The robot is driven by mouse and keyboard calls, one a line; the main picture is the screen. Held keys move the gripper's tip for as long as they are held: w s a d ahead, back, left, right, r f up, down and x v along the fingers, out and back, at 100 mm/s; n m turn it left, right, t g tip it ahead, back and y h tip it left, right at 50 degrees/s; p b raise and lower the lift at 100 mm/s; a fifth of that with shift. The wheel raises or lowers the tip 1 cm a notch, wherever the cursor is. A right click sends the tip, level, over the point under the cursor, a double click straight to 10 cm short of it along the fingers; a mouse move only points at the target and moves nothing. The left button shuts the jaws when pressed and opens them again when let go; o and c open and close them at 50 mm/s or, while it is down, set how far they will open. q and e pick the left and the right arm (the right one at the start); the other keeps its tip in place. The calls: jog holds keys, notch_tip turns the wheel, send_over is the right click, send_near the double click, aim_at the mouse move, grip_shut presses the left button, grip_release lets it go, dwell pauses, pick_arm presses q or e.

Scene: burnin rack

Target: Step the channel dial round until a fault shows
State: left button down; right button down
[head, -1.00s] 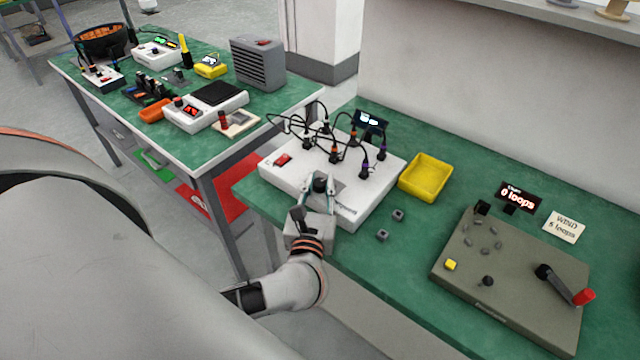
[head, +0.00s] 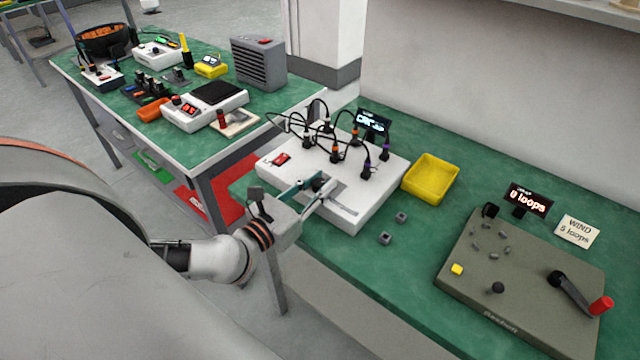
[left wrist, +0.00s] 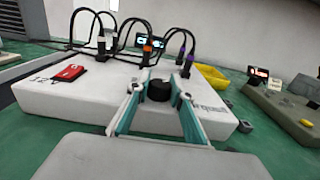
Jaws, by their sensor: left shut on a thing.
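The white channel box (head: 285,174) stands on the green bench, with a red switch (head: 281,159) and several plugged cables on top. Its black channel dial (left wrist: 158,90) sits between my left fingertips in the left wrist view. My left gripper (head: 318,188) is shut on the dial, coming in from the left across the box's front. The fingers mostly cover the dial in the head view. A small dark display (head: 373,122) behind the box is lit with pale characters too small to read. My right gripper is not in view.
A yellow tray (head: 430,179) stands right of the box. Two small grey blocks (head: 385,238) lie in front of it. Farther right is a grey-green crank board (head: 520,272) with a red-handled crank and a loops display. Another bench with devices stands at the back left.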

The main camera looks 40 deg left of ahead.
pick_arm(q)
jog(key=shift+r, duration=0.1)
jog(key=c, duration=1.9)
grip_release()
jog(key=shift+o, duration=0.7)
jog(key=shift+s, duration=0.35)
jog(key=s+a, duration=0.1)
jog(key=s, duration=1)
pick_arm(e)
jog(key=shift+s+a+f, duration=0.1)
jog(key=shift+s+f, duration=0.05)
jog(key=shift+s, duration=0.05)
pick_arm(q)
jog(key=shift+s, duration=0.15)
